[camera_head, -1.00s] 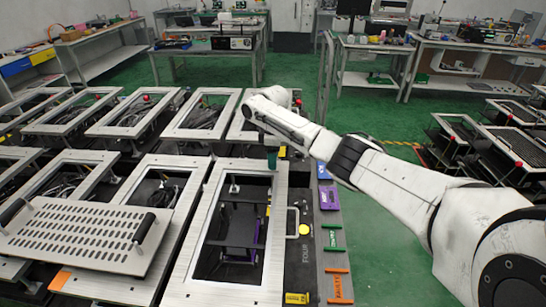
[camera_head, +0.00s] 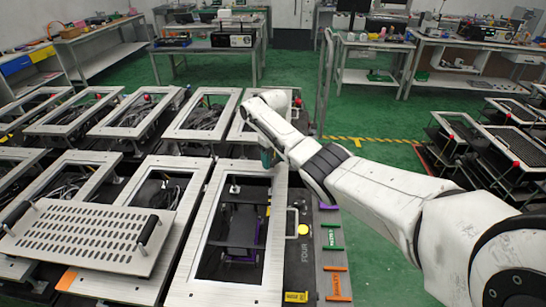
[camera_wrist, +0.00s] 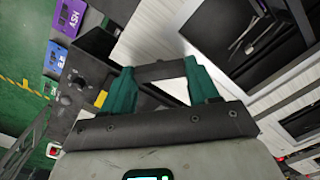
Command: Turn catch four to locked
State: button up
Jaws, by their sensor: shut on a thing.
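In the head view, the marking FOUR (camera_head: 306,258) is on a dark strip beside the near silver frame (camera_head: 207,240). A yellow disc (camera_head: 303,229) and a pale bent handle (camera_head: 291,222) are near it. My gripper (camera_head: 267,158) is beyond them, at the frame's far right corner, partly hidden by my arm. In the wrist view, my teal fingers (camera_wrist: 161,78) are shut on a dark grey bar (camera_wrist: 160,71) that spans between their tips. I cannot tell which catch the bar belongs to, or its position.
Purple (camera_wrist: 70,16) and blue (camera_wrist: 53,55) tags lie along the strip in the wrist view. A perforated plate with black handles (camera_head: 88,234) rests on the frames at left. More frames stand behind and at right. Green floor is open beyond the strip.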

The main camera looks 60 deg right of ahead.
aim_at(273, 161)
jog(key=m, duration=0.4)
jog(key=shift+m, duration=0.4)
jog(key=m, duration=0.4)
jog(key=shift+m, duration=0.6)
jog(key=o, duration=1.1)
jog(key=shift+c, duration=0.2)
notch_tip(273, 161, up, 11)
jog(key=b, duration=0.1)
jog(key=shift+f, duration=0.1)
